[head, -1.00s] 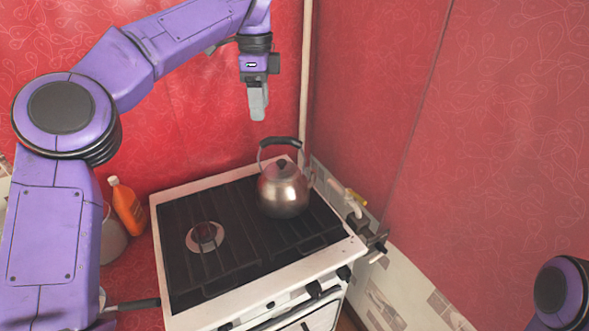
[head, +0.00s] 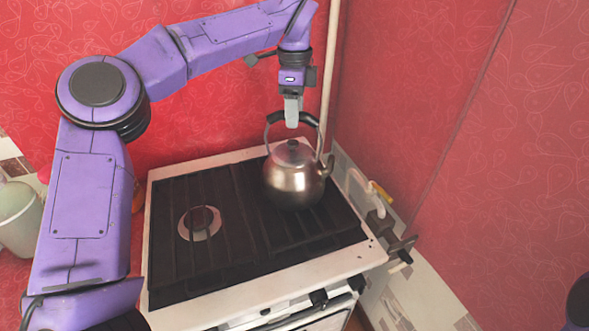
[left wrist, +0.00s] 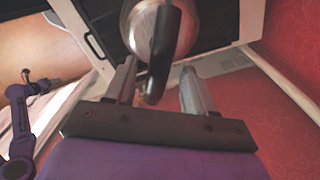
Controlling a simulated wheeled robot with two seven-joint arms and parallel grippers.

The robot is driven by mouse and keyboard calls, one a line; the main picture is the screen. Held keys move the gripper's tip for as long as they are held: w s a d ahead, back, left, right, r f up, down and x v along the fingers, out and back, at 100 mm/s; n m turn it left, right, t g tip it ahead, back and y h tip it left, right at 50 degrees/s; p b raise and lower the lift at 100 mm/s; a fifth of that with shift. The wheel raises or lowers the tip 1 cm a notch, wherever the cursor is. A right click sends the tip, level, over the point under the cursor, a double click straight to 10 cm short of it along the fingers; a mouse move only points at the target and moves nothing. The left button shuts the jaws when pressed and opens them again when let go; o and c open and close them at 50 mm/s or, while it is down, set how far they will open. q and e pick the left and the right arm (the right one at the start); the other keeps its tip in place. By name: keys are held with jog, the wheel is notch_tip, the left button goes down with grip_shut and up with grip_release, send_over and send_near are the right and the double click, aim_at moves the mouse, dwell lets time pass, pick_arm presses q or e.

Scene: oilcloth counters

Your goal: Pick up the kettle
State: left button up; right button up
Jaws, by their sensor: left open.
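The kettle (head: 294,177) is steel with a dark arched handle (head: 276,118). It stands upright on the back right of the stove (head: 205,233). My left gripper (head: 291,112) points down at the top of the handle and is open. In the left wrist view the handle (left wrist: 166,52) shows between the two spread fingers of my left gripper (left wrist: 160,85), nearer the left finger, with the kettle body (left wrist: 138,28) beyond. I cannot tell whether a finger touches the handle. My right gripper is not in view.
A burner (head: 199,223) on the left of the stove is bare. Red walls meet behind the stove at a pale pipe (head: 328,75). A pale container (head: 19,218) stands at far left. A yellow-handled valve (head: 379,190) is right of the stove.

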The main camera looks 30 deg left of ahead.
pick_arm(q)
notch_tip(320, 180, down, 3)
jog(key=shift+s+r+p, duration=0.1)
jog(key=shift+s+p, duration=0.05)
jog(key=shift+p, duration=0.2)
jog(key=shift+f, duration=0.55)
grip_shut()
jog(key=shift+r, duration=0.15)
dwell(0.5)
